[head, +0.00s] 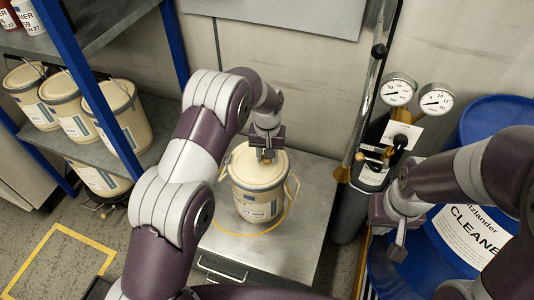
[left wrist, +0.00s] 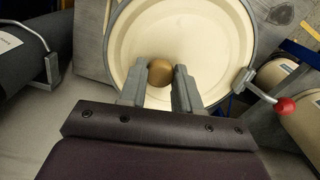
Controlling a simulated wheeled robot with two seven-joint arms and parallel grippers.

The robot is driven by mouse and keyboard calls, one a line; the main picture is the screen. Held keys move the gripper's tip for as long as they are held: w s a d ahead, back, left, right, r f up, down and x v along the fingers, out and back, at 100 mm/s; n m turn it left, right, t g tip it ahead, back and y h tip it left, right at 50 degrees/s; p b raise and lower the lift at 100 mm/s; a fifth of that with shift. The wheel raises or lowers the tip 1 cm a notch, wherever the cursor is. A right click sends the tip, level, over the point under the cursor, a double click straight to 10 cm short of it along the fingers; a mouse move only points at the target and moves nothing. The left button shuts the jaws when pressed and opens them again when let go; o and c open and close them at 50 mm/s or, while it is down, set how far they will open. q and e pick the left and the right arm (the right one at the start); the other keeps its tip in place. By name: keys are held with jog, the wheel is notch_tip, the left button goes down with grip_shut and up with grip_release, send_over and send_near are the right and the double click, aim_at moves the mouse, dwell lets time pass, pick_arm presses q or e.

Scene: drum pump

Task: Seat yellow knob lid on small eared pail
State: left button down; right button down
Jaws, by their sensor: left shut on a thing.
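The small eared pail (head: 258,204), cream with a white label and side ears, stands upright on the metal cabinet top. A cream lid (head: 247,170) is over the pail's mouth. I cannot tell whether it sits fully down on the rim. In the left wrist view the lid (left wrist: 205,35) fills the upper middle, with its tan-yellow knob (left wrist: 160,72) between my fingertips. My left gripper (head: 267,156) is above the lid and shut on this knob; it also shows in the left wrist view (left wrist: 160,80). My right gripper (head: 398,248) hangs at the right, away from the pail; its jaw state is unclear.
The metal cabinet top (head: 300,220) has free room right of the pail. A dark gas cylinder (head: 352,210) with gauges (head: 398,90) stands beyond it. A blue drum (head: 490,115) is at right. Left is a blue-posted shelf (head: 165,150) with several larger pails.

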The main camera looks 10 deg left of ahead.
dwell(0.3)
pick_arm(q)
jog(key=shift+f, duration=0.4)
jog(key=c, duration=1.1)
grip_release()
jog(key=shift+r, duration=0.1)
notch_tip(320, 180, up, 11)
jog(key=p, duration=0.9)
